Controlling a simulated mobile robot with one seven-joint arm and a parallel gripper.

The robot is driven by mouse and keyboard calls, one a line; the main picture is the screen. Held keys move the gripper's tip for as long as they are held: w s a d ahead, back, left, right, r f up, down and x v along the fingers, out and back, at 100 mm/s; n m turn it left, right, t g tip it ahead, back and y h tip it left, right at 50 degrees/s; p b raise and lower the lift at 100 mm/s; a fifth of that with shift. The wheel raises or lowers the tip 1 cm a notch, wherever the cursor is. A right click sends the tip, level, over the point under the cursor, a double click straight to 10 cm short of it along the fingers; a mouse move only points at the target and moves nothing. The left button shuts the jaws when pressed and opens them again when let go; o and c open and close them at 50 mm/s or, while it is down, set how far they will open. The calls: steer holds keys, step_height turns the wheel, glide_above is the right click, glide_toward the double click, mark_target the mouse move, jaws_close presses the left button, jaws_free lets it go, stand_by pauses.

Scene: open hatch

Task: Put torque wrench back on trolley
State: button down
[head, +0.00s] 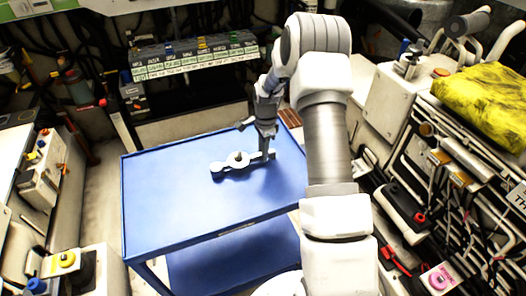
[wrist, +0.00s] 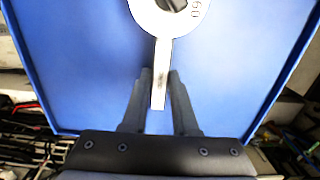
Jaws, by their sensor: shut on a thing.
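The torque wrench (head: 238,161) is a pale grey metal tool with a round middle part, low over the top of the blue trolley (head: 165,210). I cannot tell whether it touches the surface. My gripper (head: 267,152) points down at its right end and is shut on it. In the wrist view, the wrench's narrow handle (wrist: 160,75) runs between the two dark fingertips of my gripper (wrist: 160,82). Its ring-shaped head, with markings, extends past the top edge of that view. The blue trolley top (wrist: 75,60) fills most of the wrist view.
The trolley top around the wrench is clear, with a raised rim. A labelled grey box (head: 195,57) stands behind it. Machinery with pipes and cables (head: 460,185) and a yellow bag (head: 485,100) are at the right. Equipment (head: 40,165) stands at the left.

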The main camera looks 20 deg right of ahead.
steer(key=shift+f, duration=0.15)
steer(key=c, duration=0.6)
jaws_free()
step_height(320, 180, up, 17)
steer(key=s+a+r+n+t, duration=0.1)
steer(key=s+a+r+n, duration=0.25)
steer(key=s+r, duration=0.4)
steer(key=s+a+r+n+t, duration=0.1)
steer(key=s+a+r+n, duration=0.1)
steer(key=s+n, duration=0.2)
steer(key=s+a+r+n+t, duration=0.2)
steer(key=s+n, duration=0.3)
steer(key=s, duration=0.6)
steer(key=s+a+r+n+t, duration=0.1)
steer(key=s+a+r+n, duration=0.2)
steer(key=s+n, duration=0.2)
steer(key=s, duration=0.2)
steer(key=shift+s+a+r+t+h+p, duration=0.3)
steer(key=shift+s+r+p, duration=0.05)
steer(key=shift+s, duration=0.05)
